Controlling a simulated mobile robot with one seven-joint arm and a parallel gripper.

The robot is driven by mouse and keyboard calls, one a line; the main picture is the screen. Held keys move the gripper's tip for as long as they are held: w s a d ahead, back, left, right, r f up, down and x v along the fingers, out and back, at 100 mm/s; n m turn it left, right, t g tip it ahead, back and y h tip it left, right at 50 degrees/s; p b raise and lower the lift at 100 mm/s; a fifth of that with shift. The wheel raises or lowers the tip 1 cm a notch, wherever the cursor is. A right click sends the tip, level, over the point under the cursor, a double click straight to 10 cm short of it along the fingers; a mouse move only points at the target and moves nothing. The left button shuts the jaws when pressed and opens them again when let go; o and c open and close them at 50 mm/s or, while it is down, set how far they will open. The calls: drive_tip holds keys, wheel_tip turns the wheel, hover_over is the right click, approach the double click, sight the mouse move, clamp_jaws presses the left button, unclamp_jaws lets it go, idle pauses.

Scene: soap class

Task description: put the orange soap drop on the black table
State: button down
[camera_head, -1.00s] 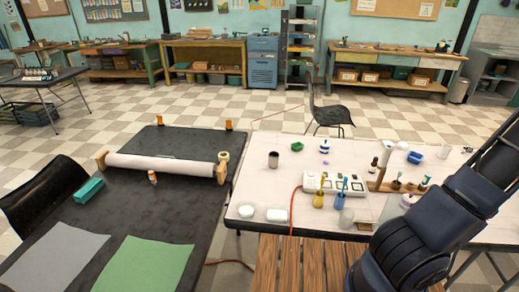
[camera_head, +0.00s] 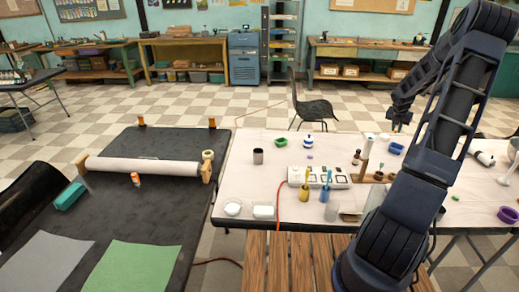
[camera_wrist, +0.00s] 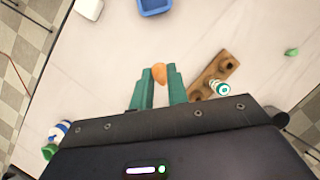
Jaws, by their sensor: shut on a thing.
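The orange soap drop (camera_wrist: 159,73) is held between the green fingertips of my gripper (camera_wrist: 158,80) in the wrist view. It is above the white table. In the head view my gripper (camera_head: 397,124) hangs over the right part of the white table, and the soap drop cannot be made out there. The black table (camera_head: 125,215) stands at the left of the head view, well to the left of my gripper.
The black table bears a white paper roll (camera_head: 143,167), a teal box (camera_head: 69,196), a grey sheet (camera_head: 45,262), a green sheet (camera_head: 130,270) and a small orange-and-white bottle (camera_head: 136,180). The white table (camera_head: 250,180) has cups, bottles, a blue tray (camera_head: 396,148) and a wooden holder (camera_wrist: 212,74).

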drive_tip(key=w+a+n+t+y, duration=0.1)
drive_tip(key=w+a+n, duration=0.25)
drive_tip(key=a, duration=2.05)
drive_tip(key=w+a+n+y, duration=0.25)
drive_tip(key=a+n, duration=0.25)
drive_tip(key=a, duration=1.9)
drive_tip(key=s+a+n+y, duration=0.15)
drive_tip(key=s+a, duration=0.35)
drive_tip(key=a, duration=0.9)
drive_tip(key=s+a+n, duration=0.3)
drive_tip(key=s+a, duration=0.1)
drive_tip(key=a, duration=0.9)
drive_tip(key=n+g+y, duration=0.2)
drive_tip(key=n, duration=0.5)
hover_over(165, 206)
drive_tip(key=d, duration=0.1)
drive_tip(key=f, duration=1.9)
drive_tip(key=shift+s+d+f, duration=0.15)
drive_tip(key=shift+s+f, duration=0.15)
drive_tip(key=shift+f, duration=0.15)
